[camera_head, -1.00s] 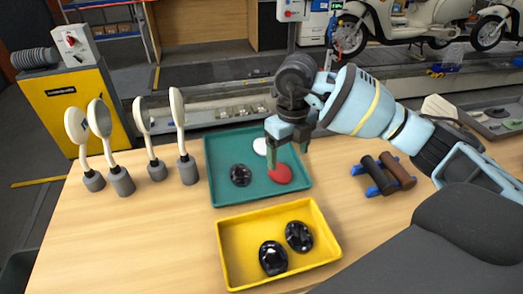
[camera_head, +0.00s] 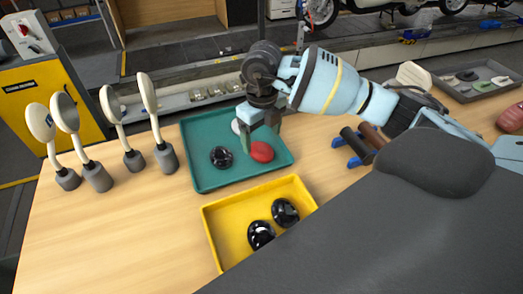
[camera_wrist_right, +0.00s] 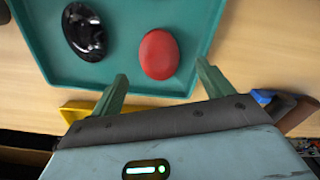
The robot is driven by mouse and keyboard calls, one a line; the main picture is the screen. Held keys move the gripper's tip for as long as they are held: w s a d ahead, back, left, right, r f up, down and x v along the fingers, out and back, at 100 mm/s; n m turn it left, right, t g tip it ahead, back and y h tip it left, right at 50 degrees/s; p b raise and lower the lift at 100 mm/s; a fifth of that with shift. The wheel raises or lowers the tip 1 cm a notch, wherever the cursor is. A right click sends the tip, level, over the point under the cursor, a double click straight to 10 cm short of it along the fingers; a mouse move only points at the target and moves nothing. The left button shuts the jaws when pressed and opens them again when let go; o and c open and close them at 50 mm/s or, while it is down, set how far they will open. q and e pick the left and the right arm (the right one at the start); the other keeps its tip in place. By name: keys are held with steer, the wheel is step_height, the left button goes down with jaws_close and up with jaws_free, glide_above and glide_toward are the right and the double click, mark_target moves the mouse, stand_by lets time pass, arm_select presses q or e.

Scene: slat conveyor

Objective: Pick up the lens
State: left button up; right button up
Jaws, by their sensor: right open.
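The teal tray (camera_head: 207,181) holds a red oval lens-like piece (camera_head: 262,152), a black glossy piece (camera_head: 221,157) and a white piece (camera_head: 237,126) partly hidden by my right gripper. My right gripper (camera_head: 261,132) is open and empty over the tray, close to the red piece. In the right wrist view the red piece (camera_wrist_right: 159,55) lies ahead of the open fingers (camera_wrist_right: 162,73), roughly between their lines, and the black piece (camera_wrist_right: 85,32) lies to the left. I cannot tell the height gap. My left gripper is out of view.
A yellow tray (camera_head: 222,232) with two black glossy pieces stands in front of the teal tray. Several white-headed mirrors on grey bases (camera_head: 97,176) stand at the left. A blue rack with dark and brown rolls (camera_head: 354,158) lies at the right.

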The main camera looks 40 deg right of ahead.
mark_target(261, 149)
steer(key=shift+w+f, duration=0.1)
steer(key=shift+f, duration=1.85)
steer(key=shift+c, duration=0.2)
steer(key=c, duration=1)
steer(key=shift+r, duration=0.15)
